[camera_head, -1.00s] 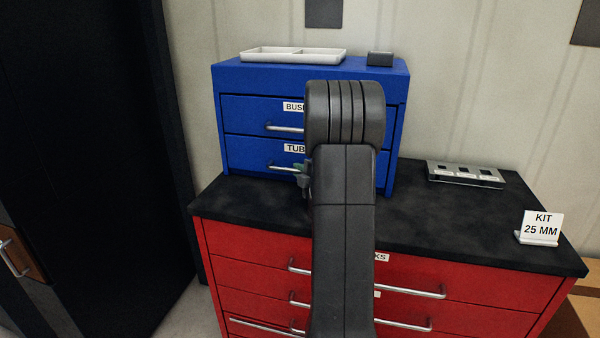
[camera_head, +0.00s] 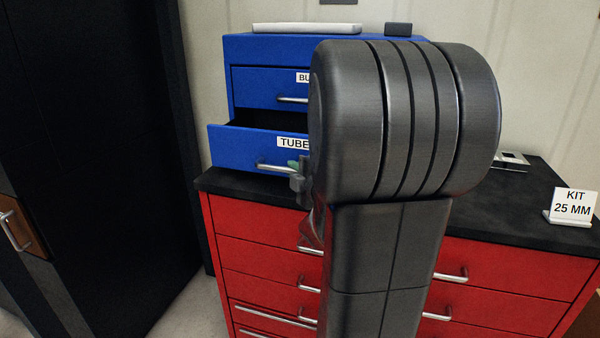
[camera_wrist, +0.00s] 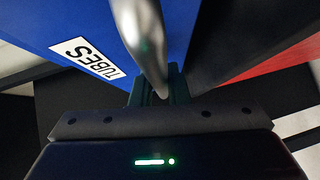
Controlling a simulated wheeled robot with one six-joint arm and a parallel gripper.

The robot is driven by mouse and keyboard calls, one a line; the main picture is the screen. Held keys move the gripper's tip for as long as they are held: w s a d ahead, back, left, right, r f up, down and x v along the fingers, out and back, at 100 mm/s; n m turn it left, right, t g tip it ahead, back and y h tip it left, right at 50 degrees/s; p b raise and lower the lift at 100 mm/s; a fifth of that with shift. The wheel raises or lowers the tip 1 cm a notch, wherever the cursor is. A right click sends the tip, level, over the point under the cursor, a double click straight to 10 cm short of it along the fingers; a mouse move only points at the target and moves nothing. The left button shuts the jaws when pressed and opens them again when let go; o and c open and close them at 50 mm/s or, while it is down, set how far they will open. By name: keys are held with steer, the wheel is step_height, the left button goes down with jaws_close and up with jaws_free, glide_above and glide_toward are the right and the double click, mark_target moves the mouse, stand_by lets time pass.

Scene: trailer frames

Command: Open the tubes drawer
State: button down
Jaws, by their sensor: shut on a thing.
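The tubes drawer (camera_head: 240,148) is the lower drawer of the blue cabinet (camera_head: 265,45). It stands partly open, and a dark gap shows above its front. Its label also shows in the wrist view (camera_wrist: 88,58). My gripper (camera_head: 300,170) is shut on the drawer's silver handle (camera_head: 270,167). In the wrist view the handle (camera_wrist: 138,35) runs down between the fingers (camera_wrist: 157,88). My arm hides the right part of the drawer front and most of the gripper in the head view.
The upper blue drawer (camera_head: 255,87) is shut. A red cabinet (camera_head: 262,240) with a black top stands below. A white tray (camera_head: 305,28) lies on the blue cabinet. A KIT 25 MM sign (camera_head: 572,205) stands on the black top at right. A dark cabinet (camera_head: 90,130) stands at left.

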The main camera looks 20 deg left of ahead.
steer(key=shift+s, duration=0.5)
steer(key=c, duration=1.4)
jaws_free()
steer(key=p+v, duration=0.2)
steer(key=v, duration=1.1)
steer(key=shift+s+d, duration=0.25)
steer(key=shift+s, duration=0.05)
steer(key=shift+w+a, duration=0.1)
steer(key=b+x, duration=0.2)
steer(key=x, duration=1.1)
steer(key=shift+w+a, duration=0.2)
steer(key=shift+w, duration=0.05)
